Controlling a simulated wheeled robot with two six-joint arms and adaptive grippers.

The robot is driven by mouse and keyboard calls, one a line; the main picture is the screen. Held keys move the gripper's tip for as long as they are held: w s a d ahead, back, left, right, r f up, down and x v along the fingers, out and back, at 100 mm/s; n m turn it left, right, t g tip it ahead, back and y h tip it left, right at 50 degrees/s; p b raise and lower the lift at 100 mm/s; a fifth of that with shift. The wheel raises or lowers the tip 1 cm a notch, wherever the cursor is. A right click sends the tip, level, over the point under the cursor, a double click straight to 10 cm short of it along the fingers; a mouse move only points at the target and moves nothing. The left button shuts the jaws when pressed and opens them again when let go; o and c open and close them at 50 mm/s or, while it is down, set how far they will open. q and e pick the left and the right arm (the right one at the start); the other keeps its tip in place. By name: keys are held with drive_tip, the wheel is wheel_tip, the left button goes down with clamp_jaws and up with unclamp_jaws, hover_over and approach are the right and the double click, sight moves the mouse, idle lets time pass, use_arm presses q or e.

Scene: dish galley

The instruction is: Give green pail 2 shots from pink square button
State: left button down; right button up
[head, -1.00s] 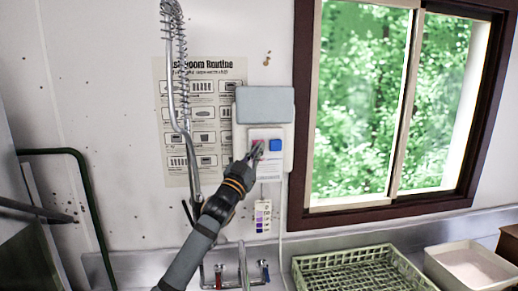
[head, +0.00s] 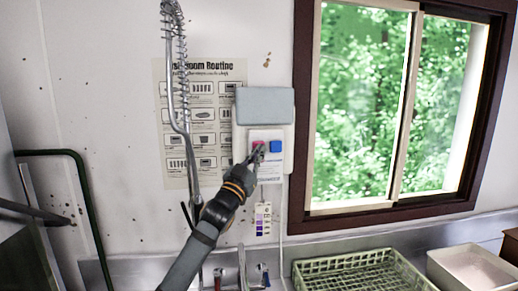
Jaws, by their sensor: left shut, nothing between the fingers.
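The pink square button (head: 256,144) is on the white wall dispenser (head: 242,140), left of a blue square button (head: 275,146). My left gripper (head: 258,153) is shut and empty, with its fingertips right in front of the pink button and covering part of it. I cannot tell whether the tips touch the button. No green pail shows in this view. My right gripper is not in view.
A green dish rack (head: 362,270) and a pale tub (head: 470,268) stand on the counter at lower right. A coiled spray hose (head: 181,80) hangs left of the dispenser. A tap (head: 242,265) is below. The window is at right.

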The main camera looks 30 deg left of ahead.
use_arm(q)
drive_tip(key=shift+w+a+r+p, duration=0.15)
drive_tip(key=shift+w+a+p, duration=0.4)
drive_tip(key=shift+w+p, duration=0.15)
idle(1.2)
idle(0.4)
drive_tip(key=shift+s+d+f+b, duration=0.3)
drive_tip(key=shift+s+d+b, duration=0.3)
drive_tip(key=shift+b, duration=0.4)
drive_tip(key=shift+s+r, duration=0.1)
drive_tip(key=shift+s, duration=0.15)
drive_tip(key=shift+d, duration=0.1)
